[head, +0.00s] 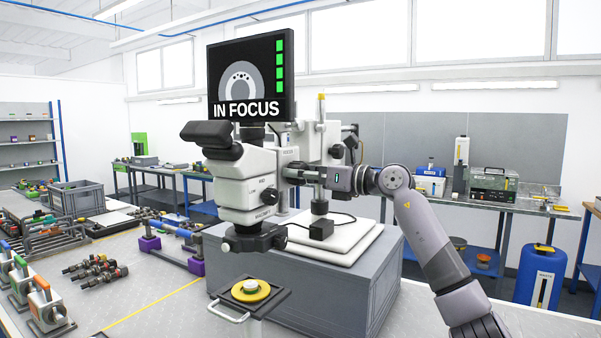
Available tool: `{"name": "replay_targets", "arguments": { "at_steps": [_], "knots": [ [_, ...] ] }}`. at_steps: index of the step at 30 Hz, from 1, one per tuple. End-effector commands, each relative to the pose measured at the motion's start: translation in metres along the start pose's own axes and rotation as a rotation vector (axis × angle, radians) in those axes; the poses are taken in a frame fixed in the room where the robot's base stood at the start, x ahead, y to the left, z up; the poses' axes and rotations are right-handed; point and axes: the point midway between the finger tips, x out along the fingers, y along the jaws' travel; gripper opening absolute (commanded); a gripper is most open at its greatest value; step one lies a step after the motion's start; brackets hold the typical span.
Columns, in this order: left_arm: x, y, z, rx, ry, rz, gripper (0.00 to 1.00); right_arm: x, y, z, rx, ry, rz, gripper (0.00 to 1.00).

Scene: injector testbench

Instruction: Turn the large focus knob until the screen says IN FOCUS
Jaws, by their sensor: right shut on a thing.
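The screen (250,78) above the microscope (245,185) reads IN FOCUS in white letters. It shows a grey disc shape and a column of several green bars. My right gripper (302,174) reaches in from the right, level with the microscope's body. It is shut on the large focus knob (291,173) on the right side of the microscope, under the FOCUS label. The fingers hide most of the knob. My left gripper is not in view.
The microscope stands on a grey block (300,285) on the bench. A yellow round part on a small handled stand (250,291) is in front. Injectors (95,268) and a rack with purple feet (165,240) lie left. A blue waste drum (540,275) stands at right.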

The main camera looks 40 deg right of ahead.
Motion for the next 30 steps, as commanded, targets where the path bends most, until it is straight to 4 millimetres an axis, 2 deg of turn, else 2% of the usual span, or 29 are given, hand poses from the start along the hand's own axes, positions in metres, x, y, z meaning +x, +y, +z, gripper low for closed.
{"name": "replay_targets", "arguments": {
  "at_steps": [6, 7, 15, 25, 30],
  "knots": [
    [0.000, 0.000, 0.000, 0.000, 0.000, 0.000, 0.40, -0.001, 0.000, 0.001, -0.001, -0.002, -0.001, 0.16],
    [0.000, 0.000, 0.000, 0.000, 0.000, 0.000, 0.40, -0.001, 0.000, 0.001, -0.001, -0.002, -0.001, 0.45],
    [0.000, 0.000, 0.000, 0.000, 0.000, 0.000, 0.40, 0.000, 0.000, 0.000, -0.001, -0.002, 0.000, 0.63],
    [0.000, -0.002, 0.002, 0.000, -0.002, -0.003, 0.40, -0.001, 0.000, 0.000, -0.001, -0.001, -0.001, 0.64],
    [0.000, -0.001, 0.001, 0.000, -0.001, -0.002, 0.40, -0.011, -0.002, -0.002, 0.000, 0.001, -0.003, 0.64]
  ]
}}
